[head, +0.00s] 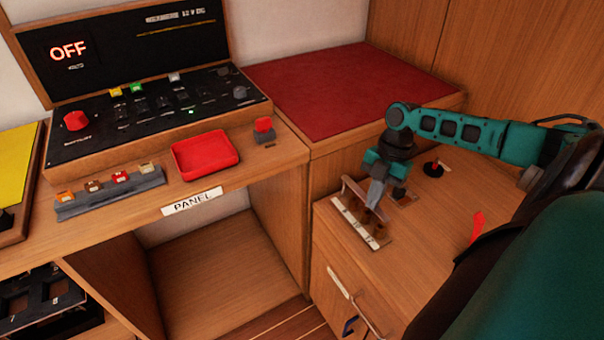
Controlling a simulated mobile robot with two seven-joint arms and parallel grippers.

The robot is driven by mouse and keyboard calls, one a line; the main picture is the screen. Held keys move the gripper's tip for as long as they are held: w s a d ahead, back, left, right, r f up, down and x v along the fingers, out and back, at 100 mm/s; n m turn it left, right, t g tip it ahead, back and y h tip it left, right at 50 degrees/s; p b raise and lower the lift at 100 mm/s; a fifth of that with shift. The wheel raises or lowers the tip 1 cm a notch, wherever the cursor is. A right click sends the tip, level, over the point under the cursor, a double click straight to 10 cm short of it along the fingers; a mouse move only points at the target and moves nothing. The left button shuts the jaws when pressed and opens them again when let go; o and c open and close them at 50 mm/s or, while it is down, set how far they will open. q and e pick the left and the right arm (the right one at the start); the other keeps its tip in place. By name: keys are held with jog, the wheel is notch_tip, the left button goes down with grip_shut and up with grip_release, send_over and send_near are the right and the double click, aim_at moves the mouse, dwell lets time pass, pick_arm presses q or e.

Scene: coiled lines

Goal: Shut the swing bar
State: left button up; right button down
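A light metal bar (354,190) shows at the front left corner of the right-hand wooden counter; I take it to be the swing bar. It stands over a pale slotted strip (354,222) on the counter top. My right gripper (372,212) points down over the strip, right beside the bar. Its fingers cover part of the bar and strip, so I cannot tell whether they touch the bar or how far apart they are. My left gripper is not in view.
A black knob (434,168) and a red lever (477,226) stand on the counter to the right. A red tray (205,155), a red knob (264,130) and a control panel (150,108) reading OFF are at the left. An open recess lies below the panel shelf.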

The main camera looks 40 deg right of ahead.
jog(key=shift+d, duration=0.15)
jog(key=shift+d+r, duration=0.2)
jog(key=shift+r, duration=0.25)
jog(key=s+p+v, duration=0.1)
jog(key=v, duration=1.1)
jog(key=s+a+f+m+g+h, duration=0.1)
jog(key=s+a+f+m, duration=0.15)
jog(key=a+f, duration=0.65)
jog(key=s+a+f+m+h, duration=0.15)
jog(key=s+a+f, duration=0.25)
jog(key=a+f, duration=0.45)
jog(key=s+a+r+m+t+h, duration=0.1)
jog(key=s+a+r+m+t, duration=0.2)
jog(key=a+m, duration=0.4)
jog(key=a+r+m+t, duration=0.2)
jog(key=a+r+m, duration=0.3)
jog(key=a+m, duration=0.2)
jog(key=w+a+f+t+y, duration=0.1)
jog(key=w+a+f+t, duration=0.1)
jog(key=w+f+t, duration=0.5)
jog(key=shift+a+f+t, duration=0.3)
jog(key=shift+a+f, duration=0.1)
jog(key=shift+f, duration=0.7)
